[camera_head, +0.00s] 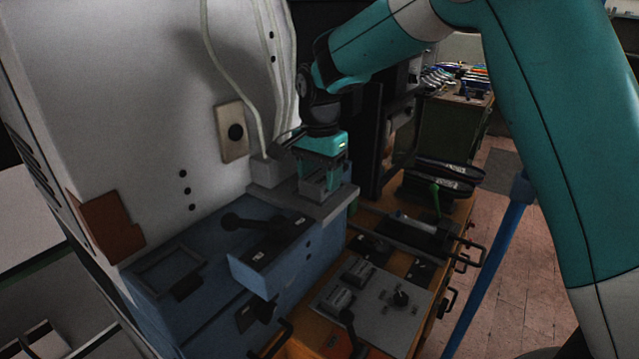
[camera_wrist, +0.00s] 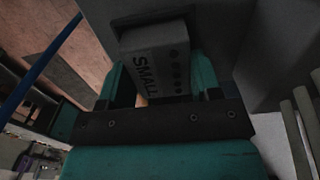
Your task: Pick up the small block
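The small block (camera_wrist: 155,62) is a grey box marked "SMALL" with a row of dark dots. In the wrist view it lies between the teal fingers of my gripper (camera_wrist: 160,78), one finger on each side, with little or no gap visible. In the head view my gripper (camera_head: 322,186) points down at the grey ledge (camera_head: 332,208) of the machine, and the grey block (camera_head: 310,187) shows between its fingers. I cannot tell whether the fingers press on the block or whether it rests on the ledge.
A grey box with cables (camera_head: 266,170) stands close to the left of my gripper, against the white machine wall (camera_head: 110,90). A blue housing (camera_head: 185,250) with a black lever is in front. An orange cabinet (camera_head: 420,290) with control panels lies lower right.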

